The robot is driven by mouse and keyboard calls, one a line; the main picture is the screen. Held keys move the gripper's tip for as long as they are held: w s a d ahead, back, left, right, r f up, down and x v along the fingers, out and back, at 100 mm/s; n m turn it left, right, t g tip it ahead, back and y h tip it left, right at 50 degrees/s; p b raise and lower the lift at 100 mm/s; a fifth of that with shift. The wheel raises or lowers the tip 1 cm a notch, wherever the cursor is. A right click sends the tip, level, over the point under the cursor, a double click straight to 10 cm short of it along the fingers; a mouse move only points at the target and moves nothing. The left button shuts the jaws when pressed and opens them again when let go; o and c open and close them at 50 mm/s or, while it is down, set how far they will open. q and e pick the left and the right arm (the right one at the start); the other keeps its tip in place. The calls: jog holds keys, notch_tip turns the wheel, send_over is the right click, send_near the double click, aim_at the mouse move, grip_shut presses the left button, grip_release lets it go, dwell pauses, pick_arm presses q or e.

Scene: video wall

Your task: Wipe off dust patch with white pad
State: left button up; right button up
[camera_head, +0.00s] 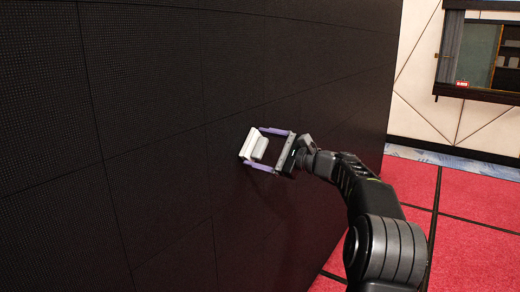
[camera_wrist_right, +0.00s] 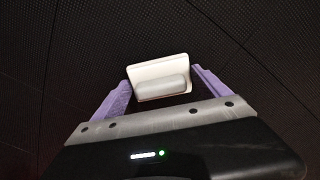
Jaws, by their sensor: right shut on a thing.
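The white pad (camera_head: 251,144) is a flat plate with a raised grey-white grip block. My right gripper (camera_head: 262,149) has purple fingers on either side of this block and is shut on it. The pad's flat face is turned toward the black video wall (camera_head: 150,110), at or very near its surface; I cannot tell whether it touches. The right wrist view also shows the white pad (camera_wrist_right: 159,69) between the purple fingers. I cannot make out a dust patch on the dark wall in either view. My left gripper is not in view.
The black panelled wall fills the left and middle of the head view. Red carpet (camera_head: 470,215) with dark lines lies at the right. A pale wall (camera_head: 415,90) with a dark-framed window (camera_head: 480,55) stands behind it. Open floor lies right of my arm.

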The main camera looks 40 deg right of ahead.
aim_at(248, 152)
jog(key=shift+a, duration=0.1)
jog(key=shift+s+a+f+b, duration=0.1)
jog(key=shift+s+a+b, duration=0.05)
jog(key=shift+a+b, duration=0.45)
jog(key=shift+s+a+b, duration=0.15)
jog(key=shift+a+b, duration=0.3)
jog(key=shift+a, duration=0.1)
jog(key=shift+s+a+b, duration=0.15)
jog(key=shift+a+b, duration=0.3)
jog(key=shift+a, duration=0.3)
jog(key=shift+a, duration=0.1)
jog(key=shift+s+a+b, duration=0.2)
jog(key=shift+a+b, duration=0.25)
jog(key=shift+a, duration=0.05)
jog(key=shift+s+a+b, duration=0.2)
jog(key=shift+a+b, duration=0.25)
jog(key=shift+s+a+b, duration=0.3)
jog(key=shift+a+b, duration=0.1)
jog(key=shift+a, duration=0.5)
